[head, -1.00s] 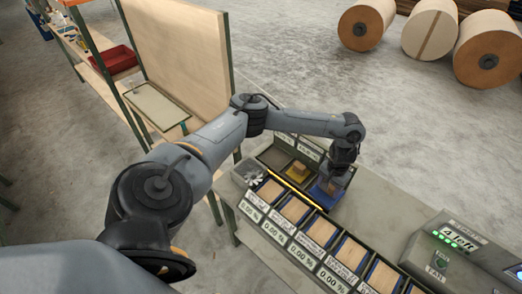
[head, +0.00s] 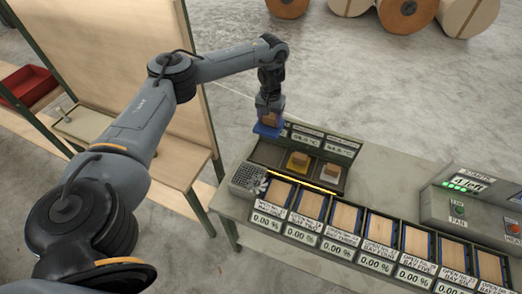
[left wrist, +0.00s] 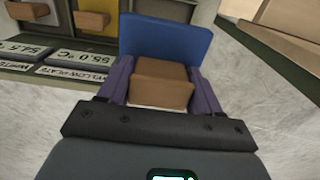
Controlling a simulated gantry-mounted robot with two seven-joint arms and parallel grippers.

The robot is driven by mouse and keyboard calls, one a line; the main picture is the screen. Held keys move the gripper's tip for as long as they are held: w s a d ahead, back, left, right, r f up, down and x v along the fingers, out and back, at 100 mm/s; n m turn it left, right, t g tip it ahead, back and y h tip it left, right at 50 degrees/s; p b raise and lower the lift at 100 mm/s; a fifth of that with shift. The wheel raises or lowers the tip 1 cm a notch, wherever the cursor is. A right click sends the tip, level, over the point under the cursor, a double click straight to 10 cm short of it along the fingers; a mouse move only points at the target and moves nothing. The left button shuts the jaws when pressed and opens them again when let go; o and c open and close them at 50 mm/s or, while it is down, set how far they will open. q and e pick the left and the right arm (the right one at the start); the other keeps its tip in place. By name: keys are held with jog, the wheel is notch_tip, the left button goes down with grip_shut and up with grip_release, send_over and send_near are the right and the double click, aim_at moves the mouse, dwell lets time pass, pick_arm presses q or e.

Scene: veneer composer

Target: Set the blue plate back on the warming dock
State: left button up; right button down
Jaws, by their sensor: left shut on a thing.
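My left gripper (head: 270,113) is shut on the brown block handle of the blue plate (head: 267,131). It holds the plate at the back left end of the warming dock (head: 266,154), seemingly raised above it. In the left wrist view the gripper (left wrist: 161,80) has one finger on each side of the brown block (left wrist: 160,90), and the blue plate (left wrist: 165,38) lies beyond it. The dock's left place looks bare and dark. The yellow plate (head: 296,168) and the white plate (head: 329,180), each with a block, sit in the dock's other places. My right gripper is out of view.
A row of veneer bays (head: 342,217) with labels runs along the bench front. A grey fan box (head: 245,178) stands at the dock's left corner. A control box (head: 470,195) is at the right. A tall wooden panel stands left of my arm.

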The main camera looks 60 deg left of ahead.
pick_arm(q)
jog(key=shift+f+b, duration=5.95)
jog(key=shift+f, duration=2.9)
jog(key=shift+r, duration=0.1)
jog(key=o, duration=1.3)
